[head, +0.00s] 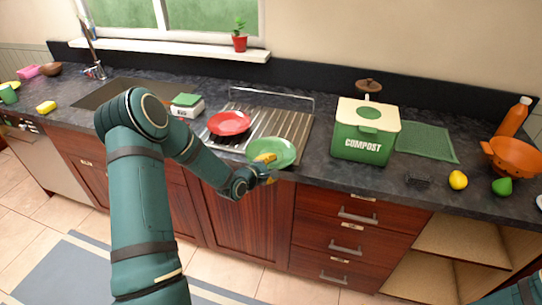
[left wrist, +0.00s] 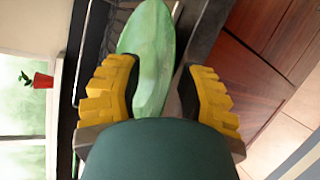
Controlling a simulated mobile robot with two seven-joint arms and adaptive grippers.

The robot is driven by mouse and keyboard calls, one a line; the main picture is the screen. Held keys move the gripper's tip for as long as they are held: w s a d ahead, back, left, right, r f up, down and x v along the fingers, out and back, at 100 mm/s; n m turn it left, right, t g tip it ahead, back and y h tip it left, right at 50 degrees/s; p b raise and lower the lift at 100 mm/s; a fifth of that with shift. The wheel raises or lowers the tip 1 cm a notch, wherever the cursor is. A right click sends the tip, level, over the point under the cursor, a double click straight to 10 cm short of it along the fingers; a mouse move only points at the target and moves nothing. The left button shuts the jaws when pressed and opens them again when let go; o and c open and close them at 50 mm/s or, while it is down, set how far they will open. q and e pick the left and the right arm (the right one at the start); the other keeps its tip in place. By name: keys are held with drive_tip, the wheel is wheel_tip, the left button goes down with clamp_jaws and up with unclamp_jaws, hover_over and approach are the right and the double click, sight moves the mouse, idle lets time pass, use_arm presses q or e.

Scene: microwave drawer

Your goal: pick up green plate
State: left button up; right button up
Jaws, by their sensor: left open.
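The green plate (head: 284,150) sits at the front right of the metal drainboard, near the counter's front edge. My left gripper (head: 267,168) is at the plate's near left edge, with one yellow finger overlapping the plate in the head view. In the left wrist view the left gripper (left wrist: 162,80) is open, and the green plate (left wrist: 150,45) reaches between its two yellow fingers. I cannot tell whether either finger touches the plate. My right gripper is not in view.
A red plate (head: 229,122) lies on the drainboard (head: 262,119) left of the green plate. A green compost bin (head: 362,135) stands to its right. A small green-and-white box (head: 186,104) and the sink (head: 118,92) are further left. Wooden cabinets (head: 250,212) lie below the counter.

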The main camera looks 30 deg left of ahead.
use_arm(q)
clamp_jaws()
drive_tip(key=shift+r, duration=0.1)
idle(0.3)
